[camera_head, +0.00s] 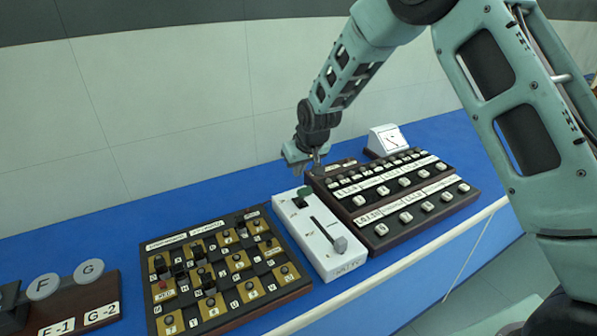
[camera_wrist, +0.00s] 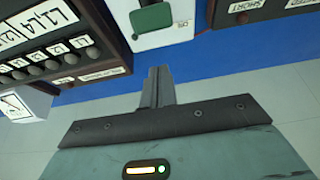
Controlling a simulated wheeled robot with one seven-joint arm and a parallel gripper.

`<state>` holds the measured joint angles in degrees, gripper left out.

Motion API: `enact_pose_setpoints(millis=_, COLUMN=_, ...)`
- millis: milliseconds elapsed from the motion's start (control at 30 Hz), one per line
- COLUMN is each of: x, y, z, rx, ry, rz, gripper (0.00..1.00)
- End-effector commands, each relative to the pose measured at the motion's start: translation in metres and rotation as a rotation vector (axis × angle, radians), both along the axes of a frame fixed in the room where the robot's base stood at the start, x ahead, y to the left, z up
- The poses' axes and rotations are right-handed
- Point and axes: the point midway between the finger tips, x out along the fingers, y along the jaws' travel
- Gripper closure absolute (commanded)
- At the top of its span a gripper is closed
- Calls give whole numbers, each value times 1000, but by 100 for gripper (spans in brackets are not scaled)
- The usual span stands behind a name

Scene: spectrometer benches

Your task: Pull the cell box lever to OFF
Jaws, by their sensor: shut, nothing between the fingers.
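The white cell box (camera_head: 313,238) lies on the blue bench between two dark panels. Its black lever with a grey knob (camera_head: 341,244) points toward the near end, where small lettering is too blurred to read. A green part (camera_head: 305,194) sits at the box's far end. In the wrist view I see only that end of the white box (camera_wrist: 178,38) with the green part (camera_wrist: 153,18); the lever is out of view. My gripper (camera_head: 308,170) is shut and empty, above and beyond the box's far end, apart from the lever. Its closed fingers (camera_wrist: 158,86) show in the wrist view.
A dark panel with rows of buttons (camera_head: 390,198) stands close on the right. A wooden-framed plug board (camera_head: 222,270) is on the left, with round F and G discs (camera_head: 65,278) farther left. A small white meter (camera_head: 388,139) stands at the back, near the wall.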

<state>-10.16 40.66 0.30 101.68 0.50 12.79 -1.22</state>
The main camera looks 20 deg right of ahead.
Motion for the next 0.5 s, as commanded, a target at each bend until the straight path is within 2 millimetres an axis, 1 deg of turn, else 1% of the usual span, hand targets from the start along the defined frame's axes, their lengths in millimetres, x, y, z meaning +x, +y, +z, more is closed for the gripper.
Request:
enact_pose_setpoints(millis=33, x=-7, y=-1, z=5, rx=0, ry=-2, rz=0, gripper=100)
enact_pose_setpoints(millis=300, x=-37, y=-7, z=38, rx=2, ry=-8, rz=0, gripper=100)
enact_pose_setpoints(millis=500, x=-58, y=-11, z=60, rx=2, ry=-8, rz=0, gripper=100)
